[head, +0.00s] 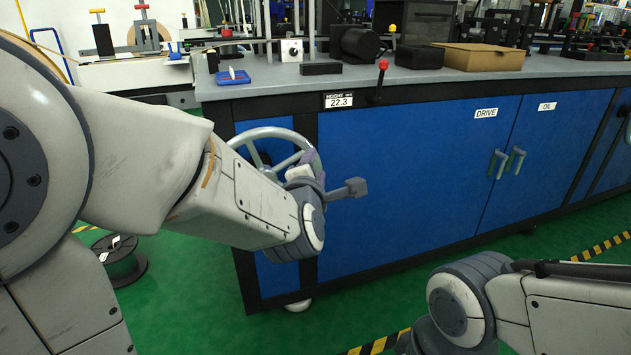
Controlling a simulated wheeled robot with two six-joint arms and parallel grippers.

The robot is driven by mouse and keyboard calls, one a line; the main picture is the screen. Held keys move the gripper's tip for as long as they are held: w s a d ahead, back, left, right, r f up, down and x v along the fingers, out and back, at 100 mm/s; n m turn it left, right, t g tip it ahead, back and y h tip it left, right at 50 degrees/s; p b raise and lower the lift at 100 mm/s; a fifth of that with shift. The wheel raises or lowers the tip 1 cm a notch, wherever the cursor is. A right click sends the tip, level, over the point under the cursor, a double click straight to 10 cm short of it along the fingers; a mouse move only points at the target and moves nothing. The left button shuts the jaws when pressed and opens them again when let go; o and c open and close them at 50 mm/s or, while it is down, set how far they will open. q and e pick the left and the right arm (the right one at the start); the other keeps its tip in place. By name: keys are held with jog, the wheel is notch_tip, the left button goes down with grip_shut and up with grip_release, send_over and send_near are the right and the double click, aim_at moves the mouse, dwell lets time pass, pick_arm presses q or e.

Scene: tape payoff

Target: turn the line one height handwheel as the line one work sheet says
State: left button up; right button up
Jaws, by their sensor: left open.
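The grey handwheel (262,133) is mounted on the front of the blue cabinet, left of centre. My left forearm and wrist cover its lower part. My left gripper (328,180) is at the wheel's right side and is open, with one dark finger standing out to the right. Whether it touches the rim cannot be told. No sheet for line one can be made out. My right arm is at the lower right, away from the wheel, and its fingers do not show.
The grey bench top (440,80) carries a cardboard box (484,57), a black motor-like cylinder (358,43) and a blue tray (233,77). A red-knobbed lever (381,80) stands at its front edge. A black spool (122,262) lies on the green floor.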

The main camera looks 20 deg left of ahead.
aim_at(296, 159)
notch_tip(296, 159, down, 4)
jog(key=b, duration=0.2)
pick_arm(q)
jog(key=w+a+n+y+p, duration=0.1)
jog(key=p, duration=0.2)
jog(key=a+f+n+y+p, duration=0.1)
jog(key=a+p, duration=0.1)
jog(key=p, duration=0.1)
jog(key=w+a+n+t+y+p, duration=0.1)
jog(key=a+n+p, duration=0.1)
jog(key=p, duration=0.2)
jog(key=shift+w+f, duration=0.3)
jog(key=shift+w, duration=0.05)
jog(key=x, duration=0.2)
jog(key=b+x, duration=0.1)
jog(key=x, duration=0.4)
jog(key=shift+f+b, duration=0.3)
jog(key=shift+f, duration=0.05)
jog(key=shift+w+a+r, duration=0.1)
jog(key=shift+w, duration=0.3)
pick_arm(e)
notch_tip(296, 159, up, 8)
jog(key=shift+r, duration=0.2)
pick_arm(q)
grip_shut()
